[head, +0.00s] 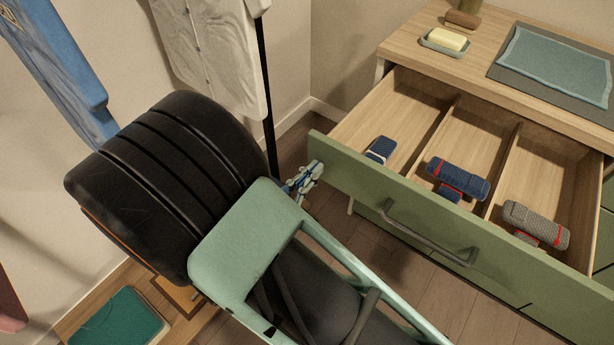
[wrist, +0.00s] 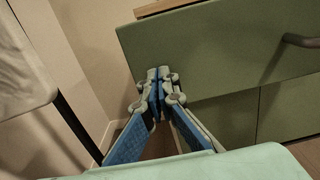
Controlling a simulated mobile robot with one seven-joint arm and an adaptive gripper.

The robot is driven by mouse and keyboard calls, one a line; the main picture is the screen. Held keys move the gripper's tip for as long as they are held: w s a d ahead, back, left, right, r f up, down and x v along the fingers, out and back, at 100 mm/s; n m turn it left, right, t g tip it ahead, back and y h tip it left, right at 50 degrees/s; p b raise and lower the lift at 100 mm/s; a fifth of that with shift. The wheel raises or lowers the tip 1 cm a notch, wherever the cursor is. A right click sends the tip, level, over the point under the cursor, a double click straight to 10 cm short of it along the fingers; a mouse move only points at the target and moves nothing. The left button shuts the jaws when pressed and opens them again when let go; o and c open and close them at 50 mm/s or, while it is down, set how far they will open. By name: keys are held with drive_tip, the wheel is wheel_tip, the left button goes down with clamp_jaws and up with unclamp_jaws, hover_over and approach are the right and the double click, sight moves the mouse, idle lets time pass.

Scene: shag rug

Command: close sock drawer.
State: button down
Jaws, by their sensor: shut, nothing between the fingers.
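The sock drawer (head: 348,170) is pulled far out of the dresser, with a green front and a wooden inside. It holds a dark blue sock (head: 381,149) at the left, blue socks (head: 458,179) in the middle and grey socks (head: 536,224) at the right. Its dark bar handle (head: 430,237) is on the front. My gripper (head: 318,168) is shut and empty at the left end of the drawer front. In the wrist view the closed fingertips (wrist: 160,76) overlap the front's lower left part (wrist: 205,48); I cannot tell whether they touch it.
The wooden dresser top (head: 490,22) holds a soap dish with yellow soap (head: 445,40) and a folded blue cloth (head: 555,66). White and blue garments (head: 212,50) hang at the left near a black pole (head: 267,95). A green book (head: 118,322) lies at the lower left.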

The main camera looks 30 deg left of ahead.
approach(384, 106)
drive_tip(key=w+r, duration=0.1)
drive_tip(key=w, duration=0.2)
drive_tip(key=w+r, duration=0.2)
drive_tip(key=w, duration=0.1)
drive_tip(key=w+r, duration=0.1)
drive_tip(key=w, duration=0.2)
drive_tip(key=shift+w+d+r, duration=0.15)
drive_tip(key=shift+d+r, duration=0.15)
drive_tip(key=shift+w+b, duration=0.3)
drive_tip(key=shift+w, duration=0.1)
drive_tip(key=shift+r, duration=0.1)
drive_tip(key=shift+r, duration=0.1)
